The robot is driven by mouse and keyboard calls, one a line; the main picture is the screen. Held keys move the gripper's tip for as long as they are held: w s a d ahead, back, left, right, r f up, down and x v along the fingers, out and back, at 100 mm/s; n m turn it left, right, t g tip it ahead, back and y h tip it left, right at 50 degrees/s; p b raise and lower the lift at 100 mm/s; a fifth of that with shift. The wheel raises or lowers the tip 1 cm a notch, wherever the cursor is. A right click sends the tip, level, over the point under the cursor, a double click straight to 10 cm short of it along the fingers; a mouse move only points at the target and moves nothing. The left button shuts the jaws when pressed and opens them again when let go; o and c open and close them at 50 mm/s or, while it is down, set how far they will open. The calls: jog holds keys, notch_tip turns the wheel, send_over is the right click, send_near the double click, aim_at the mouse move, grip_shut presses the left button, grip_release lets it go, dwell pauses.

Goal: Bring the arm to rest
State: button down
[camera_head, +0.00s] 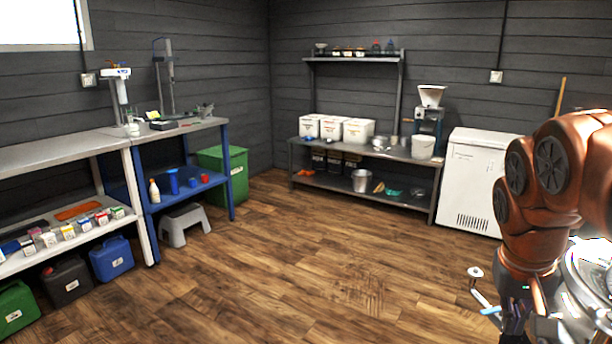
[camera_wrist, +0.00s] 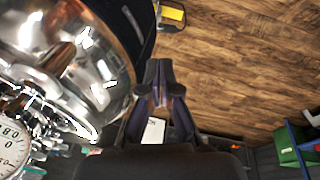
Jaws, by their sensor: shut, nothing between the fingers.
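My arm (camera_head: 548,190) stands at the right edge of the head view, its copper-coloured links bent and folded down. My gripper (camera_wrist: 160,88) shows in the middle of the wrist view, with its dark fingers drawn together at the tips. It is shut and empty. A white patch shows behind, through the gap between the finger links. A shiny metal vessel (camera_wrist: 75,60) is close beside the gripper on the left of the wrist view; I cannot tell the exact gap. The vessel also shows in part at the right edge of the head view, behind the arm.
A round dial gauge (camera_wrist: 12,150) is by the vessel. The wooden floor (camera_head: 310,260) is clear in the middle. A white chest (camera_head: 475,180) and a steel bench (camera_head: 385,155) stand at the back. Benches, a grey step stool (camera_head: 184,224) and a green bin (camera_head: 236,170) are at left.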

jog(key=s+a+f+n+g+y, duration=0.2)
jog(key=s+a+f+n+g, duration=0.2)
jog(key=s+a+f, duration=1.1)
notch_tip(320, 180, up, 19)
jog(key=s+t+p, duration=0.1)
jog(key=p, duration=1.8)
jog(key=shift+s+d+r, duration=0.15)
jog(key=shift+s+d, duration=0.05)
jog(key=shift+d, duration=0.25)
